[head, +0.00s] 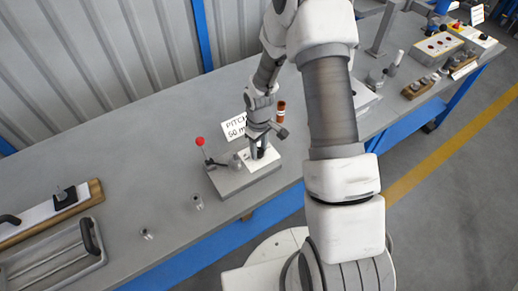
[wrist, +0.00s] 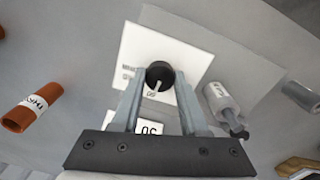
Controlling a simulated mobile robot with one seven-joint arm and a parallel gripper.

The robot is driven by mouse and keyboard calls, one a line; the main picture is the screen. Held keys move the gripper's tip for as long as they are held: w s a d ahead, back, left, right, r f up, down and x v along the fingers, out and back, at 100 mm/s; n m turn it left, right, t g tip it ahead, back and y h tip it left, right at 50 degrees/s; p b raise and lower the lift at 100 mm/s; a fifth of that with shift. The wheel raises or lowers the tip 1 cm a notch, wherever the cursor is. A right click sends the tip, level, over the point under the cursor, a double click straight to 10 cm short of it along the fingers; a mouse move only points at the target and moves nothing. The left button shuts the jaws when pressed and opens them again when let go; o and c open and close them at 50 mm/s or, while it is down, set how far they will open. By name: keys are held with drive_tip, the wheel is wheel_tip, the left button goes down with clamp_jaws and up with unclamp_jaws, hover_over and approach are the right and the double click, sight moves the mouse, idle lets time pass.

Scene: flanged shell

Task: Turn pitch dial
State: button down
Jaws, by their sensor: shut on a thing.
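The pitch dial is a small black round knob (wrist: 160,72) with a pale pointer mark, on a white plate (wrist: 185,55) with printed marks. In the head view the dial (head: 261,154) is partly hidden by my gripper (head: 260,147). The plate tops a grey block (head: 240,184) on the bench. In the wrist view my gripper (wrist: 160,80) has one finger on each side of the dial and is shut on it. My gripper points down from above. A white sign (head: 233,127) reading "PITCH 50 m…" stands behind the block, partly hidden.
A labelled grey cylinder (wrist: 222,101) is close beside the dial. An orange-brown cylinder (head: 281,112) stands behind my gripper. Small metal posts (head: 198,202) stand front left. The bench's back left (head: 100,150) is clear.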

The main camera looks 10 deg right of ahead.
idle(0.3)
drive_tip(key=shift+c, duration=2.2)
unclamp_jaws()
drive_tip(key=shift+r, duration=0.1)
wheel_tip(320, 180, up, 17)
drive_tip(key=p, duration=0.1)
drive_tip(key=shift+r, duration=0.15)
wheel_tip(320, 180, up, 15)
drive_tip(key=m+t, duration=0.3)
hover_over(259, 151)
drive_tip(key=s, duration=0.9)
drive_tip(key=s+r+m+t, duration=0.2)
drive_tip(key=s+r, duration=0.3)
drive_tip(key=s, duration=0.7)
drive_tip(key=shift+r+m+t, duration=0.25)
drive_tip(key=shift+m+t, duration=0.05)
drive_tip(key=shift+m, duration=0.5)
